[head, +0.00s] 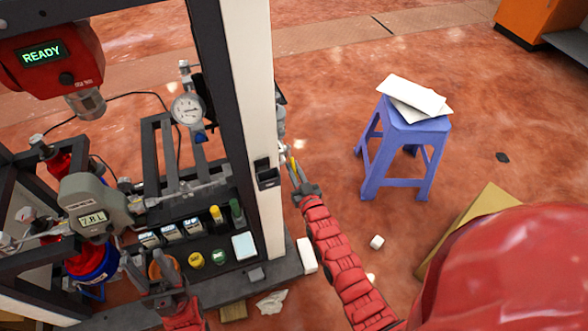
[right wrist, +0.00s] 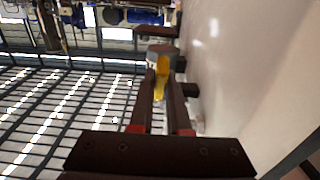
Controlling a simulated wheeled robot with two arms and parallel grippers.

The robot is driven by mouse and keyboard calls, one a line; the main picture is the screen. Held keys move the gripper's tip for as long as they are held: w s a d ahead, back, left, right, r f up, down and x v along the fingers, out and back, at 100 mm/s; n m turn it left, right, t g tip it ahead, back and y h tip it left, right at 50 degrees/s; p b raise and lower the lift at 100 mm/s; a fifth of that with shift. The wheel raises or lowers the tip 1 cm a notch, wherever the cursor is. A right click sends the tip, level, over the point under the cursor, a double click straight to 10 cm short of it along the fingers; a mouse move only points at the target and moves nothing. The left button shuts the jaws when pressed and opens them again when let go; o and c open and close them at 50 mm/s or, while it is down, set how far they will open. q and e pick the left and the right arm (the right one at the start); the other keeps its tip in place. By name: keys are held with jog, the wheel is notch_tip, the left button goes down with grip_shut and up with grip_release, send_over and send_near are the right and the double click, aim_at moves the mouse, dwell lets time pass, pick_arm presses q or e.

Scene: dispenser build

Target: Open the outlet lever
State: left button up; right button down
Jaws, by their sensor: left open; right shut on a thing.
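The yellow outlet lever (right wrist: 161,75) is at the far side of the white post, in front of a grey fitting (right wrist: 161,50). Only a small part of it shows in the head view (head: 292,164). My right gripper (head: 295,174) is shut on the lever. In the right wrist view its two dark fingers (right wrist: 162,98) lie on either side of the yellow handle. My left gripper (head: 155,276) is open at the lower left, in front of an orange round container on the bench. It partly hides that container.
The white post (head: 248,110) stands close to my right gripper. A gauge (head: 187,109), a grey unit reading 7.8 L (head: 92,207) and a red head reading READY (head: 55,60) are on the frame. A blue stool (head: 412,135) stands right on open floor.

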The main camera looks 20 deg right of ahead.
aim_at(293, 163)
dwell(0.4)
jog(key=shift+s+r+g+p, duration=0.15)
jog(key=shift+r+g+p, duration=0.2)
jog(key=shift+p, duration=0.45)
jog(key=r+g+p, duration=0.1)
jog(key=p, duration=0.2)
jog(key=s+r+g+p, duration=0.1)
jog(key=g+p, duration=0.1)
jog(key=p, duration=0.1)
jog(key=r+g+p, duration=0.1)
jog(key=g+p, duration=0.1)
jog(key=p, duration=0.1)
jog(key=shift+s+r, duration=0.15)
jog(key=shift+s, duration=0.2)
jog(key=shift+r+g+p, duration=0.25)
jog(key=shift+g+p, duration=0.25)
jog(key=shift+g, duration=0.05)
jog(key=shift+s+r+g+p, duration=0.25)
jog(key=shift+g+p, duration=0.35)
jog(key=shift+g, duration=0.2)
jog(key=shift+r+g+p, duration=0.6)
jog(key=shift+g, duration=0.6)
jog(key=c, duration=0.9)
grip_release()
